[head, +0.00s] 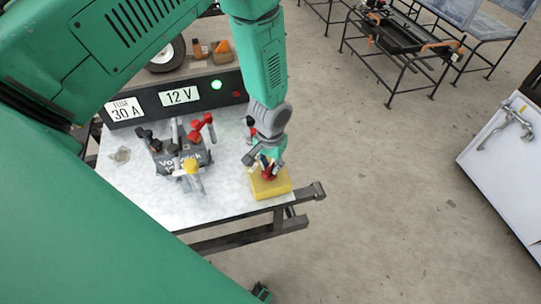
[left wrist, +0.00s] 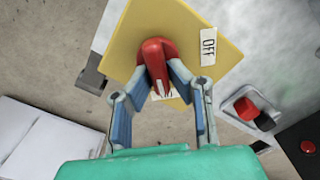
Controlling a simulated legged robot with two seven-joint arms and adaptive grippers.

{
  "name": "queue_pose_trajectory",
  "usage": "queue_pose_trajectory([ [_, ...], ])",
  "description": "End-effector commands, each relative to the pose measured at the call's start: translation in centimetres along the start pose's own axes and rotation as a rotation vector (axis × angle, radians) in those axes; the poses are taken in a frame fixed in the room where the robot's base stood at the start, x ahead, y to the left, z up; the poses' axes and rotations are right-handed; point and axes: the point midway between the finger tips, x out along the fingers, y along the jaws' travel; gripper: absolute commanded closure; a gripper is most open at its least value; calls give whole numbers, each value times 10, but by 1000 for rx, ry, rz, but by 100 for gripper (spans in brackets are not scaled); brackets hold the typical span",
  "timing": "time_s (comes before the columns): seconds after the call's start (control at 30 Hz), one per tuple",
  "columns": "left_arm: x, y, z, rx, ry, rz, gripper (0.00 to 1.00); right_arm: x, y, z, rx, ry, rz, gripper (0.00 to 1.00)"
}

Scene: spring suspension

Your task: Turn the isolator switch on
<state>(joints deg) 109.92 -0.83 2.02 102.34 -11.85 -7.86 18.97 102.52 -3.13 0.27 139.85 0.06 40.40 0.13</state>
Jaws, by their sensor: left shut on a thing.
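The isolator switch has a yellow plate (head: 273,186) at the right end of the bench and a red handle (head: 268,171). The left wrist view shows the yellow plate (left wrist: 209,60), the red handle (left wrist: 155,58) and a white OFF label (left wrist: 208,46). A second pale label is partly hidden below the handle. My left gripper (head: 262,162) is over the switch; in the left wrist view its blue-padded fingers (left wrist: 163,76) are shut on the red handle, one on each side. My right gripper is in neither view.
The bench (head: 225,200) also holds a dark device with red and black clamps (head: 180,155). Behind stands a black panel (head: 175,98) with a lit green lamp and signs "FUSE 30 A" and "12 V". A red and black part (left wrist: 249,112) lies beside the plate.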

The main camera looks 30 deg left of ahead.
Motion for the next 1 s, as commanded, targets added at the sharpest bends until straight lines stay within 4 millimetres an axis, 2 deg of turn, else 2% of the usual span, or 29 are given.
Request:
queue_pose_trajectory([
  [0.03, -3, -1, -8, 9, 19, 0, 100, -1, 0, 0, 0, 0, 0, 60],
  [0.6, -3, 1, -8, 38, 19, 1, 100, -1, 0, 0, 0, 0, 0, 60],
  [0.63, -3, 1, -8, 38, 19, 1, 75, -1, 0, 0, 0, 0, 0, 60],
  [0.67, -3, 1, -8, 38, 19, 1, 66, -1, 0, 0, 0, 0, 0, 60],
  [1.0, -3, 2, -3, 37, 10, 1, 66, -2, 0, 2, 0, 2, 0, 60],
])
